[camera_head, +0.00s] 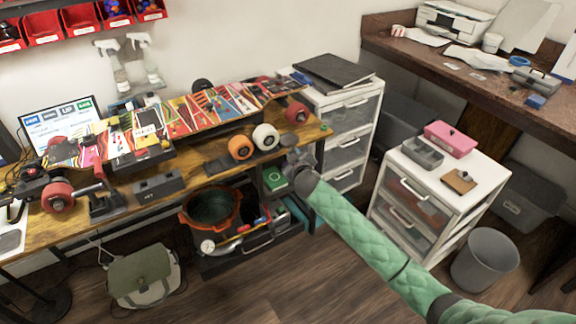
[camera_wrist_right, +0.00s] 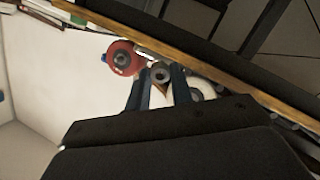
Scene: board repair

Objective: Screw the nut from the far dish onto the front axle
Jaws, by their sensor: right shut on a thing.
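My right gripper (camera_head: 297,158) is at the right end of the workbench, just off its front edge. In the right wrist view its two blue fingers (camera_wrist_right: 158,78) are shut on a small grey ring-shaped piece that looks like the nut (camera_wrist_right: 160,71). The skateboard (camera_head: 185,118) lies on the bench with a red wheel (camera_head: 297,113) at its right end. A red wheel (camera_wrist_right: 122,58) shows beyond the fingers in the wrist view. A small dark round dish (camera_head: 289,139) seems to sit near the gripper. The bare axle end is too small to tell. My left gripper is out of view.
A white wheel (camera_head: 266,137) and an orange wheel (camera_head: 240,147) stand on the bench near the gripper. A drawer cabinet (camera_head: 345,115) stands right of the bench. The floor in front is mostly clear.

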